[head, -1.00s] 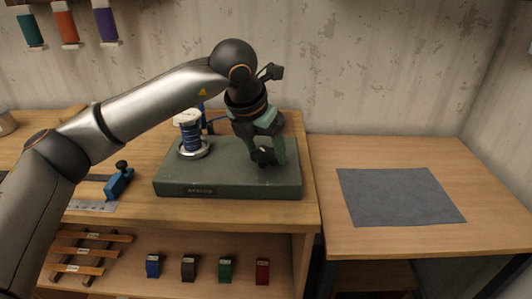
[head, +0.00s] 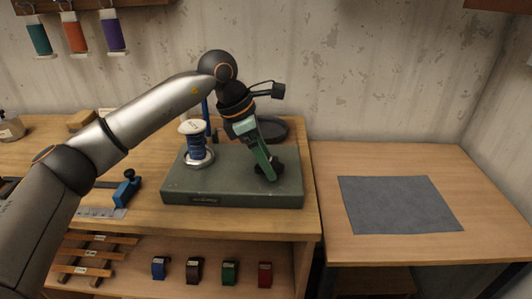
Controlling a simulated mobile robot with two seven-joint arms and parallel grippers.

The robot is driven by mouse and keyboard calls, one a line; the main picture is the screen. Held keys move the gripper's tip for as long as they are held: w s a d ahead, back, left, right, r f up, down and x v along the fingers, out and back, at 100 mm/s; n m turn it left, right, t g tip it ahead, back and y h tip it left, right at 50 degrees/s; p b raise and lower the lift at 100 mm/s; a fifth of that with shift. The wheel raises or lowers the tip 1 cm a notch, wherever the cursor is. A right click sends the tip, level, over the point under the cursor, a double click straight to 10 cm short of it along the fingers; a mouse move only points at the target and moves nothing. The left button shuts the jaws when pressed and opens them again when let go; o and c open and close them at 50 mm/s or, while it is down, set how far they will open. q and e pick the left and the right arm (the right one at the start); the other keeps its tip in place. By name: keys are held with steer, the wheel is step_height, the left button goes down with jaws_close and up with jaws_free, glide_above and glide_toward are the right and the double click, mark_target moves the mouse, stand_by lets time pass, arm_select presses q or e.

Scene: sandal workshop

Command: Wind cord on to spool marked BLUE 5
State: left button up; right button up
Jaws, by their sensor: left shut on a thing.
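A spool (head: 195,144) with a white top and blue cord wound on it stands upright on a silver disc on the green base (head: 225,188) of a winder. Its marking cannot be read. A blue post (head: 206,115) rises behind the spool. My left gripper (head: 269,170) points down over the right part of the base, to the right of the spool. Its green fingers are shut on a small dark knob-like piece, mostly hidden by the fingertips. My right gripper is not in view.
A dark round dish (head: 272,130) lies behind the winder. A blue clamp (head: 127,188) and a ruler lie left of it. A grey mat (head: 400,205) lies on the otherwise clear right table.

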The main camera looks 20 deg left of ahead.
arm_select(q)
steer(key=shift+m, duration=0.7)
steer(key=shift+g, duration=0.3)
steer(key=o, duration=1.2)
steer(key=shift+r, duration=0.1)
steer(key=p+v, duration=0.1)
steer(key=v, duration=1.1)
steer(key=shift+a+r, duration=0.15)
